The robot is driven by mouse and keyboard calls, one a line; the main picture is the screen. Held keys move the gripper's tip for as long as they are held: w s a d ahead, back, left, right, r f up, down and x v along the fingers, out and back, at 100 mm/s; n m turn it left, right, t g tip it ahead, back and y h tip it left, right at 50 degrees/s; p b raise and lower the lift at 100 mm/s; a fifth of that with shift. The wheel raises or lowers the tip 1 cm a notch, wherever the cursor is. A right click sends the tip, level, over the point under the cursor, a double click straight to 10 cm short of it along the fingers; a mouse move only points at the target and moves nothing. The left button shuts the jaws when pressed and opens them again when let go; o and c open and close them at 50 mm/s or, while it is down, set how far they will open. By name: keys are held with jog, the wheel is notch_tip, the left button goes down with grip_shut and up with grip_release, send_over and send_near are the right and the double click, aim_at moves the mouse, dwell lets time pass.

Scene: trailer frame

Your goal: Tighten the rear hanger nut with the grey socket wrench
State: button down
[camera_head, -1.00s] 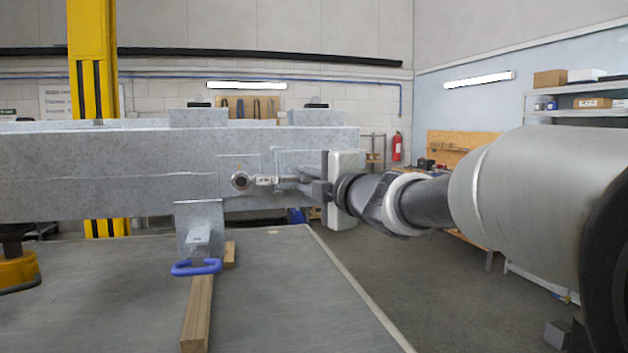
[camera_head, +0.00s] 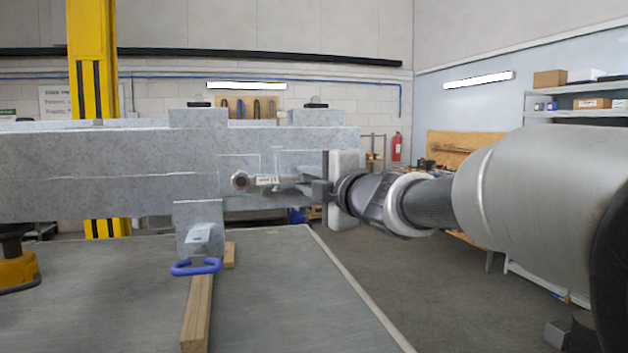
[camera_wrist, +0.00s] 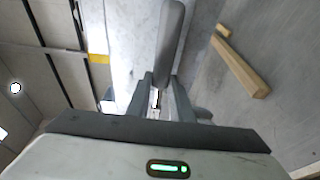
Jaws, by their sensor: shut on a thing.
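The grey socket wrench (camera_head: 268,181) lies roughly level along the side of the galvanized trailer beam (camera_head: 100,190). Its round head (camera_head: 240,181) is at the beam face, and its handle runs right to my gripper (camera_head: 316,188). My gripper is shut on the wrench handle. The hanger nut is hidden, apparently behind the wrench head; I cannot tell how well the socket seats. In the wrist view, my two fingers (camera_wrist: 160,98) flank a narrow metallic piece. A rounded grey bar extends beyond them, and I cannot tell for certain what it is.
A wooden strip (camera_head: 197,315) lies on the grey table (camera_head: 280,290). A yellow post (camera_head: 92,60) stands behind the beam. Open floor lies right of the table.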

jog(key=shift+w+a, duration=0.1)
jog(key=shift+w, duration=0.2)
jog(key=shift+s, duration=0.15)
jog(key=shift+s, duration=0.4)
jog(key=shift+w+r, duration=0.1)
jog(key=shift+w, duration=0.2)
jog(key=shift+w, duration=0.25)
jog(key=shift+s, duration=0.15)
